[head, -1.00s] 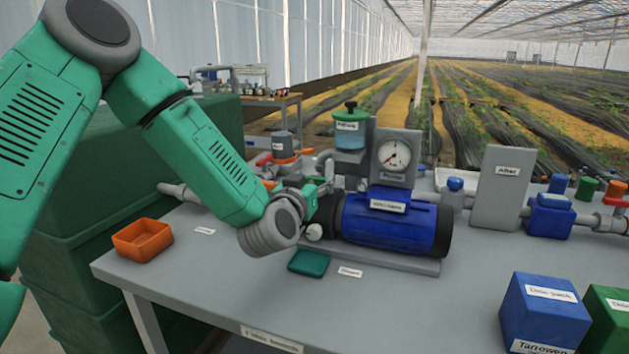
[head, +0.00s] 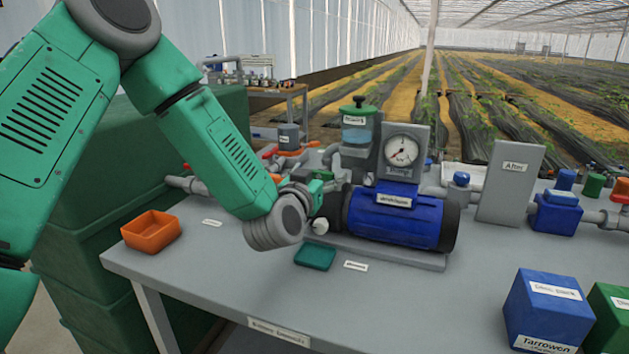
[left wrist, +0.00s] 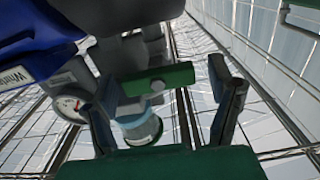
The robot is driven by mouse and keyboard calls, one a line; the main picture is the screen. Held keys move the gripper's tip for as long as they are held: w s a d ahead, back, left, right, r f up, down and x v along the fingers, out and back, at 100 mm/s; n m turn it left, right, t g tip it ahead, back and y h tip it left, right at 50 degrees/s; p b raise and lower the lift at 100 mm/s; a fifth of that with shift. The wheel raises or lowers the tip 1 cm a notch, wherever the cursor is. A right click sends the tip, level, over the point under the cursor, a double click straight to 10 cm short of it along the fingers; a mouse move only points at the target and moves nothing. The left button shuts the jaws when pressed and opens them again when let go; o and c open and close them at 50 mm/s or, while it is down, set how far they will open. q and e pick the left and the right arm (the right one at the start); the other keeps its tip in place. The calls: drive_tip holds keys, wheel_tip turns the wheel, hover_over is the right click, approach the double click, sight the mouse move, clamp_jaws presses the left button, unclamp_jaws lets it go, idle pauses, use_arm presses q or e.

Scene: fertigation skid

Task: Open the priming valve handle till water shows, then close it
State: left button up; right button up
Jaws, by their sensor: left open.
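The pump is a blue body (head: 400,219) with dark ends on a grey base. A small green handle (left wrist: 160,78) with a pale bolt shows in the left wrist view near the pump; I take it for the priming valve handle. My left gripper (head: 318,186) is at the pump's left end, partly hidden by its own wrist. In the left wrist view my left gripper (left wrist: 165,112) is open, with a dark finger on either side of the handle; I cannot tell whether they touch it. A clear pot (head: 357,134) with bluish liquid and green lid stands behind the pump.
A gauge (head: 402,150) stands above the pump. A green tray (head: 315,257) and an orange bin (head: 151,232) sit on the grey bench (head: 240,285). Blue box (head: 545,312) and green box stand at front right. A grey panel (head: 509,182) stands right of the pump.

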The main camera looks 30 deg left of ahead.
use_arm(q)
drive_tip(key=v, duration=1.1)
drive_tip(key=shift+s, duration=0.35)
drive_tip(key=shift+f, duration=0.1)
